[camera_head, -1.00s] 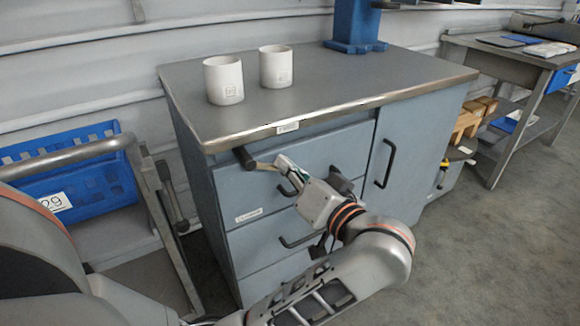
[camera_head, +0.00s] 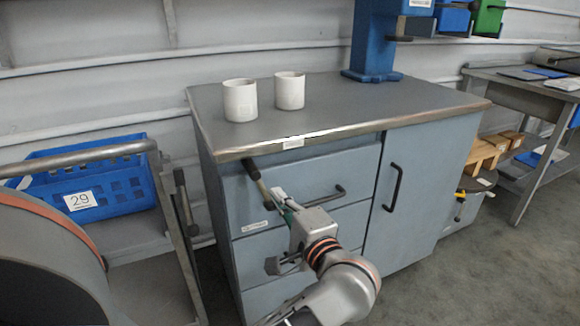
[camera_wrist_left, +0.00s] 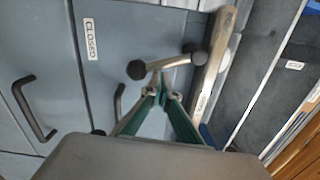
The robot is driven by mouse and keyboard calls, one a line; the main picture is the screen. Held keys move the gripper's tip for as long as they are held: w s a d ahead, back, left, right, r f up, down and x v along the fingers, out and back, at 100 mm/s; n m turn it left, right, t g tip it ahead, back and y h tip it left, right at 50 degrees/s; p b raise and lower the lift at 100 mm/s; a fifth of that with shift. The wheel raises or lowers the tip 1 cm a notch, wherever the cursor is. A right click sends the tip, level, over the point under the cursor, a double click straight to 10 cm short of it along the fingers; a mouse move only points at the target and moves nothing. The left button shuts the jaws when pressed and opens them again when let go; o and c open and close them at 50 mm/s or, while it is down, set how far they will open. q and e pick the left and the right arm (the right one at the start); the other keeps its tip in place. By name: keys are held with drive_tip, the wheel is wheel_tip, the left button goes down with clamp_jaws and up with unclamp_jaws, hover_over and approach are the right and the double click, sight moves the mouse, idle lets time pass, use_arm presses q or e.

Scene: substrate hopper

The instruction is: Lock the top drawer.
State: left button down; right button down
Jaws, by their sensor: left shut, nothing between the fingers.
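The top drawer (camera_head: 310,182) of the grey-blue cabinet looks shut, with a dark bar handle (camera_head: 325,196) on its front. A metal lever (camera_head: 262,186) with a black end (camera_head: 250,168) hangs steeply down at the drawer's upper left, just under the worktop edge. In the left wrist view the lever (camera_wrist_left: 170,62) runs between two black ends. My left gripper (camera_head: 279,196) is shut and empty beside the lever's lower part. Its green fingertips (camera_wrist_left: 158,84) are close to the rod; I cannot tell whether they touch. A "CLOSED" label (camera_wrist_left: 91,38) shows on the cabinet front. My right gripper is out of view.
Two white cups (camera_head: 240,100) (camera_head: 289,91) stand on the worktop (camera_head: 350,107). A cabinet door (camera_head: 420,190) is at the right. A metal-framed cart with a blue crate (camera_head: 110,190) stands close at the left. Open floor lies at the right front.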

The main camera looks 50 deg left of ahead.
use_arm(q)
drive_tip(key=s+m, duration=0.1)
drive_tip(key=f+m, duration=0.1)
drive_tip(key=shift+s+a+f+m, duration=0.1)
drive_tip(key=shift+s+a+m, duration=0.2)
drive_tip(key=shift+s+a, duration=0.1)
drive_tip(key=shift+s, duration=0.1)
idle(0.6)
wheel_tip(320, 180, up, 10)
drive_tip(key=shift+f, duration=0.15)
drive_tip(key=shift+r, duration=0.2)
idle(0.5)
